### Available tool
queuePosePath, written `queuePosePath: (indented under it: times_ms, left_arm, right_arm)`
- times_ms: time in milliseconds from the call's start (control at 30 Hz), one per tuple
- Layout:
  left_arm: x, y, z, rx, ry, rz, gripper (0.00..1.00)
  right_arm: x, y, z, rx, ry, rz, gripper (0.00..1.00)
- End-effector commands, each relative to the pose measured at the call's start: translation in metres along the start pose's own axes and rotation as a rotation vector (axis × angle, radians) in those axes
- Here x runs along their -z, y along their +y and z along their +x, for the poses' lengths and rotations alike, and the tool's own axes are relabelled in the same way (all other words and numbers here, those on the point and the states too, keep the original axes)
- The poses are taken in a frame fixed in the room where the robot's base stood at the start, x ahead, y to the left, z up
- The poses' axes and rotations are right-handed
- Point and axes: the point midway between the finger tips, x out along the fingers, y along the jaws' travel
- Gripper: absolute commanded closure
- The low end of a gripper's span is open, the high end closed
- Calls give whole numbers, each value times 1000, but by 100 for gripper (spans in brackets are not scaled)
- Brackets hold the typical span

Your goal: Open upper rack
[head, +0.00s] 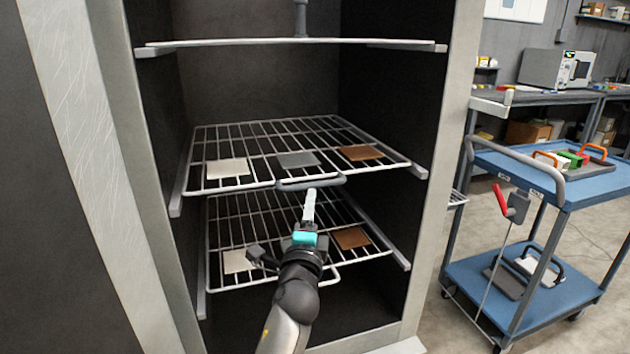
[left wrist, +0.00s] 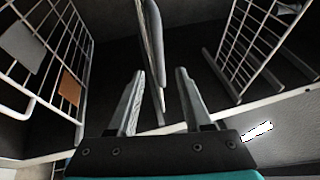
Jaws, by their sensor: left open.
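The upper rack (head: 222,147) is a wire shelf inside the dark cabinet, carrying white, grey and brown panels. Its front bar has a grey handle (head: 325,183) at the middle. My left gripper (head: 309,194) is just in front of and below this handle, pointing into the cabinet. In the left wrist view the open fingers (left wrist: 159,72) stand either side of a grey bar (left wrist: 154,30), which looks like the handle; I cannot tell whether they touch it. The right gripper is not in view.
A lower rack (head: 222,210) with panels sits below, partly behind my arm. Another rack (head: 240,42) is above, seen edge-on. The cabinet's right post (head: 433,180) bounds the opening. A blue cart (head: 540,178) with tools stands at the right.

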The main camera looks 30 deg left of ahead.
Motion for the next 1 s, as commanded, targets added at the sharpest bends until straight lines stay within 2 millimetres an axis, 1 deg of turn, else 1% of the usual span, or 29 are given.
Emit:
queuePosePath:
  times_ms: [33,300,500,600,800,1000]
  left_arm:
    - [0,0,10,3,0,1,50]
    - [0,1,54,1,0,0,50]
    - [0,1,83,1,0,-2,50]
    - [0,2,94,0,1,-1,50]
    - [0,2,108,-1,1,-2,50]
    - [0,1,111,-1,1,-2,50]
  right_arm:
    - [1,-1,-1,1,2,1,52]
    - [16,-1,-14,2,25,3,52]
    - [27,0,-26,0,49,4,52]
    - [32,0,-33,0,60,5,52]
    - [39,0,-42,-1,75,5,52]
    - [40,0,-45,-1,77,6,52]
